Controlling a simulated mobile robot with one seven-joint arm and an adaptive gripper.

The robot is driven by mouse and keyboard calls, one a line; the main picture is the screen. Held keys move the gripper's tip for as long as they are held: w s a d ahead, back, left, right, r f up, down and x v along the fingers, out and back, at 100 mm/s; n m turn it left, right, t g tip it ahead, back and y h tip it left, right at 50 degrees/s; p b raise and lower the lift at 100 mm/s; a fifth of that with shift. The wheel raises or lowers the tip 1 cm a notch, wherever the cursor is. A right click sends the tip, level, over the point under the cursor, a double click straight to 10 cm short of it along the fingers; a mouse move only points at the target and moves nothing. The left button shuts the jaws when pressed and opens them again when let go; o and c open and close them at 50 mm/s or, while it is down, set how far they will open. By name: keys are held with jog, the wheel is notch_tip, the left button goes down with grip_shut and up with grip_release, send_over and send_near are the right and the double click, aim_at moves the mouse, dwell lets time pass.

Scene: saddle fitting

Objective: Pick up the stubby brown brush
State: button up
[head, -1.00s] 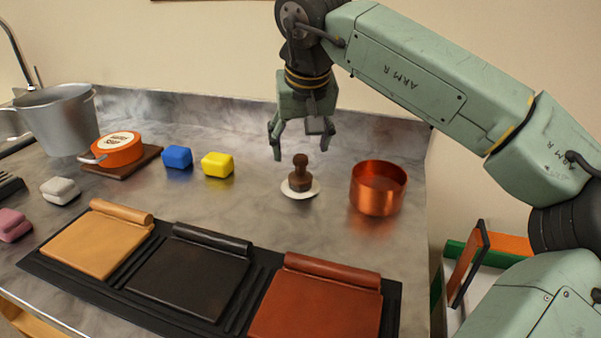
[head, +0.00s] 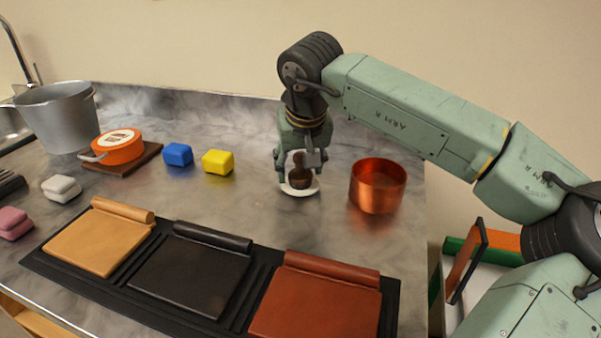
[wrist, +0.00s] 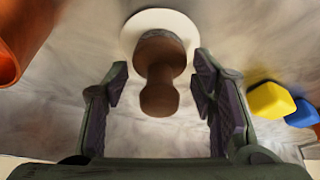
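The stubby brown brush (head: 300,174) stands upright on a small white round dish (head: 314,189) on the metal counter. In the wrist view the brush (wrist: 160,72) shows its knobbed handle, with the white dish (wrist: 128,36) beneath it. My gripper (head: 297,165) is lowered at the brush. In the wrist view my gripper (wrist: 159,85) is open, with one finger on each side of the brush and a visible gap between each finger and the handle. In the head view the fingers partly hide the brush.
A copper pot (head: 377,187) stands close to the right of the brush. A yellow block (head: 218,162) and a blue block (head: 178,154) lie to the left. Tan, black and red-brown leather pieces lie on a black tray (head: 90,275) in front. Bare counter surrounds the dish.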

aim_at(300, 153)
jog(key=c, duration=0.9)
jog(key=shift+r, duration=0.1)
notch_tip(300, 153, up, 3)
jog(key=p, duration=0.2)
jog(key=shift+r+p, duration=0.15)
jog(key=shift+p, duration=0.25)
jog(key=s+a, duration=0.3)
jog(key=s, duration=0.1)
jog(key=s+a+r, duration=0.1)
jog(key=s+a, duration=0.2)
jog(key=s, duration=0.2)
jog(key=s+a+b, duration=0.1)
jog(key=s+a, duration=0.2)
jog(key=s, duration=0.1)
jog(key=shift+s+r, duration=0.15)
jog(key=shift+r, duration=0.1)
jog(key=o, duration=0.6)
jog(key=c, duration=0.4)
